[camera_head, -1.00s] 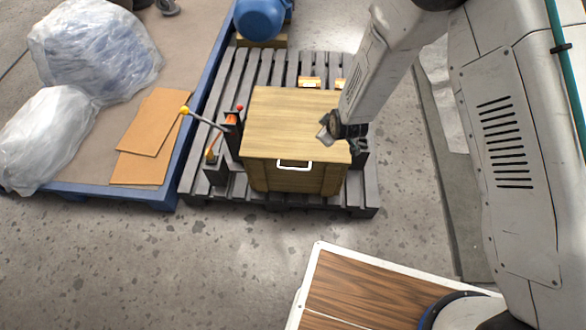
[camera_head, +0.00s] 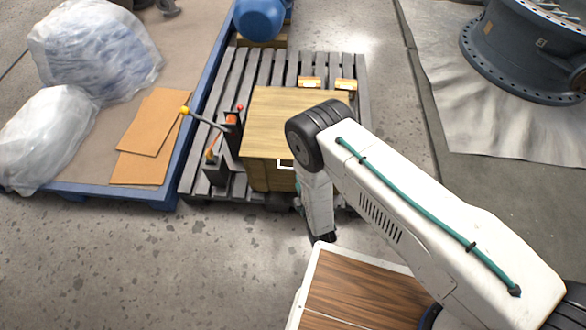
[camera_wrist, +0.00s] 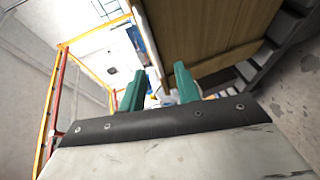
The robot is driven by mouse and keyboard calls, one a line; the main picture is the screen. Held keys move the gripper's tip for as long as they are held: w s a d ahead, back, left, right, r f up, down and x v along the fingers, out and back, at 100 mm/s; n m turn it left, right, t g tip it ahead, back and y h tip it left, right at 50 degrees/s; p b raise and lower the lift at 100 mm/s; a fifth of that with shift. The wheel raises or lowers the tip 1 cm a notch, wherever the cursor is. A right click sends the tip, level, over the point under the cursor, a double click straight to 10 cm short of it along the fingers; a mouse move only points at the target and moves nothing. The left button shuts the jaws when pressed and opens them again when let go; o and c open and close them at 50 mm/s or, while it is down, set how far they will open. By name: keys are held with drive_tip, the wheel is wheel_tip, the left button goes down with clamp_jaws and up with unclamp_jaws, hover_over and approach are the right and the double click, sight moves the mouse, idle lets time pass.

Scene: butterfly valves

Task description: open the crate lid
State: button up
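The wooden crate (camera_head: 268,178) stands on a dark slatted pallet in the head view. Its lid (camera_head: 275,115) lies flat and closed. A white handle (camera_head: 284,163) shows at the lid's front edge, its right part covered by my arm. In the wrist view the crate's wooden side (camera_wrist: 210,35) fills the upper right, seen from close by and tilted. My gripper (camera_wrist: 158,88) shows two green fingers standing apart with a gap between them, nothing held. In the head view it is mostly hidden by my arm near the crate's front right.
A lever with a yellow knob (camera_head: 185,110) and a red-topped post stand left of the crate on the pallet (camera_head: 360,75). A blue pallet (camera_head: 150,196) with wrapped bags lies left. A large grey flange (camera_head: 525,50) stands at right. Floor in front is clear.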

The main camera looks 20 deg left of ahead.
sight(293, 169)
drive_tip(key=x, duration=0.7)
drive_tip(key=shift+w+a+r, duration=0.3)
drive_tip(key=shift+w+r, duration=0.05)
drive_tip(key=shift+w, duration=0.05)
clamp_jaws()
